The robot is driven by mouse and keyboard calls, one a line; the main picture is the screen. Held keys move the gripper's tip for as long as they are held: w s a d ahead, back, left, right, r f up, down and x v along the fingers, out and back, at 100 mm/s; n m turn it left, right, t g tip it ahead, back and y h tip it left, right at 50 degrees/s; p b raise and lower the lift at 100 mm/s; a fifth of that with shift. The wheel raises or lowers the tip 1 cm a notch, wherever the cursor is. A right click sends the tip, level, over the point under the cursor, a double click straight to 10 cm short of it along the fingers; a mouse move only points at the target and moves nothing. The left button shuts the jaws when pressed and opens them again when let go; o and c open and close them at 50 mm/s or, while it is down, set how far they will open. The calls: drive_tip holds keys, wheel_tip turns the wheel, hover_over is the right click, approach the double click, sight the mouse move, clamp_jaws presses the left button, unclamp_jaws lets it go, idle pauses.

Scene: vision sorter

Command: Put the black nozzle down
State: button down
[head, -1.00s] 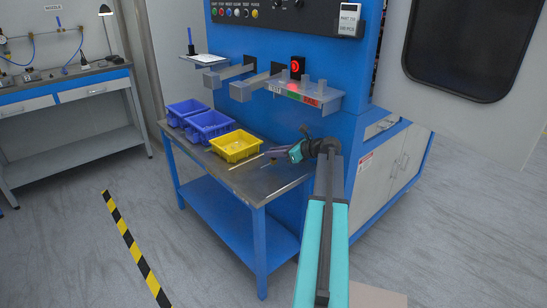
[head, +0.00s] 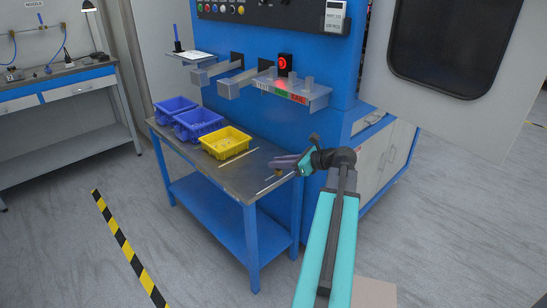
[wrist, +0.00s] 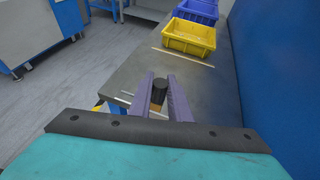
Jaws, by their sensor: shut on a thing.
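The black nozzle (wrist: 159,91) shows in the wrist view as a short black cylinder with a brownish part below it. It sits between the two purple fingers of my gripper (wrist: 163,98), which are shut on it. In the head view my gripper (head: 278,164) is over the right end of the metal-topped table (head: 240,178), near its front edge. The nozzle is too small there to make out clearly. I cannot tell whether its lower end touches the table.
A yellow bin (head: 226,143) and two blue bins (head: 198,124) stand on the table to the left. A thin light strip (head: 235,186) lies in front of the yellow bin. The blue machine (head: 330,125) rises behind the table.

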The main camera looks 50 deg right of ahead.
drive_tip(key=shift+s+a+r, duration=0.1)
drive_tip(key=shift+s+a, duration=0.15)
drive_tip(key=shift+s, duration=0.3)
drive_tip(key=shift+s+a, duration=0.2)
drive_tip(key=shift+s, duration=0.35)
drive_tip(key=shift+r, duration=0.15)
wheel_tip(320, 180, up, 14)
drive_tip(key=p, duration=1.4)
